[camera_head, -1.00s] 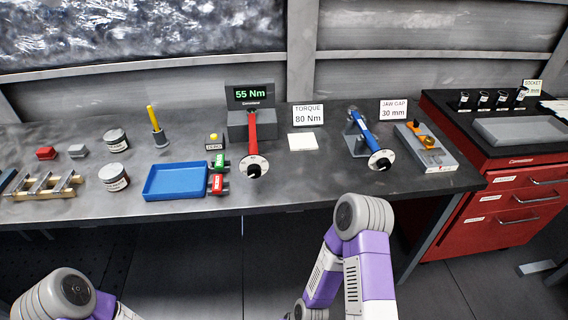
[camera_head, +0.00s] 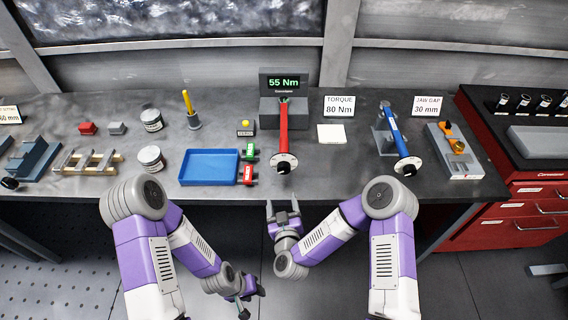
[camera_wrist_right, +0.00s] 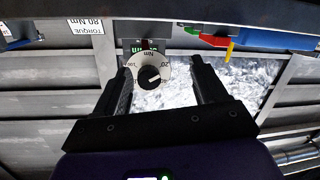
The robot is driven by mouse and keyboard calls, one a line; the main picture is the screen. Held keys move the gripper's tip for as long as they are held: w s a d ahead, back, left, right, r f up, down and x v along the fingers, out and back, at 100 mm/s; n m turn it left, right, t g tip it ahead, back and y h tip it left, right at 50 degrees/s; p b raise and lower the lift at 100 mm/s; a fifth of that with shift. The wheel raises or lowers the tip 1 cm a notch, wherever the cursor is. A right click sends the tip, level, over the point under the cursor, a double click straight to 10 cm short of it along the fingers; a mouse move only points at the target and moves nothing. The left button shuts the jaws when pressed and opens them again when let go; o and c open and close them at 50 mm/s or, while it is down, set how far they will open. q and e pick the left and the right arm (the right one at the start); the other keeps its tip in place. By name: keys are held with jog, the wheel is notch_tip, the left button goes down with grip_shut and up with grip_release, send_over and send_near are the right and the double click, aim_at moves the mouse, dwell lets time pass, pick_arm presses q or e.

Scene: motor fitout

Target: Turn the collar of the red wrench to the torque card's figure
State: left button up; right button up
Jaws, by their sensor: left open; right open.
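The red wrench (camera_head: 284,128) lies on the bench with its handle end toward me, its head at a grey block under a display (camera_head: 283,83) reading 55 Nm. Its round white collar (camera_head: 284,164) with a dark centre is at the bench's front edge. The torque card (camera_head: 338,106) reads 80 Nm. My right gripper (camera_head: 282,205) is open and empty, in front of and below the collar, apart from it. In the right wrist view the collar's dial (camera_wrist_right: 152,73) appears between the open fingers (camera_wrist_right: 163,88). My left gripper (camera_head: 252,300) is open, low over the floor.
A blue wrench (camera_head: 393,128) with a similar collar lies to the right, by a card (camera_head: 429,106) reading 30 mm. A white pad (camera_head: 331,134) lies right.

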jog(key=t+h, duration=0.2)
send_near(284, 171)
jog(key=w+p, duration=0.1)
jog(key=w, duration=0.7)
jog(key=shift+w+r, duration=0.2)
jog(key=shift+w, duration=0.15)
jog(key=c, duration=1.1)
jog(key=shift+o, duration=0.2)
jog(key=shift+m, duration=0.3)
